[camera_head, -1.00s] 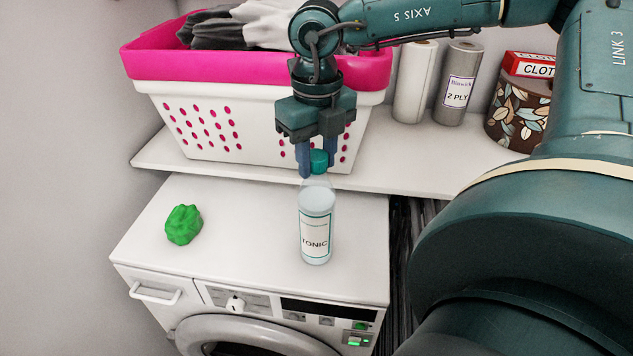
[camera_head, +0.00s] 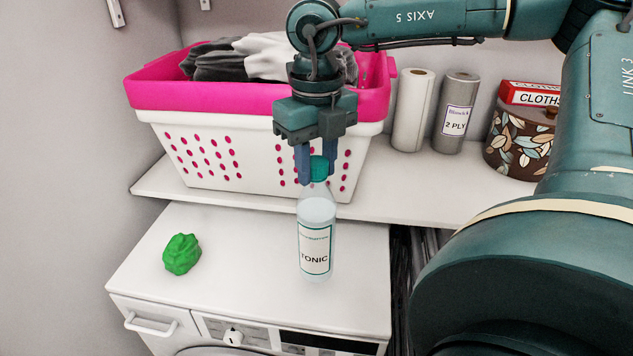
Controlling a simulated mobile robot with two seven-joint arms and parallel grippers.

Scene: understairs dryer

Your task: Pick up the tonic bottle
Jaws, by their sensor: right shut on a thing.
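The tonic bottle (camera_head: 316,236) is clear and upright, with a white TONIC label and a green cap. It is over the white top of the washer-like appliance (camera_head: 235,285), seemingly raised slightly above it; the gap under its base is hard to make out. My right gripper (camera_head: 318,178) points down from above and is shut on the bottle at its cap, one blue finger on each side. My left gripper is not in view.
A crumpled green object (camera_head: 182,254) lies on the appliance top, left of the bottle. Behind, a shelf (camera_head: 420,190) carries a white and pink laundry basket (camera_head: 205,150) holding cloths, two rolls (camera_head: 412,110) and a leaf-patterned round box (camera_head: 520,140) with a red box (camera_head: 532,93) on it.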

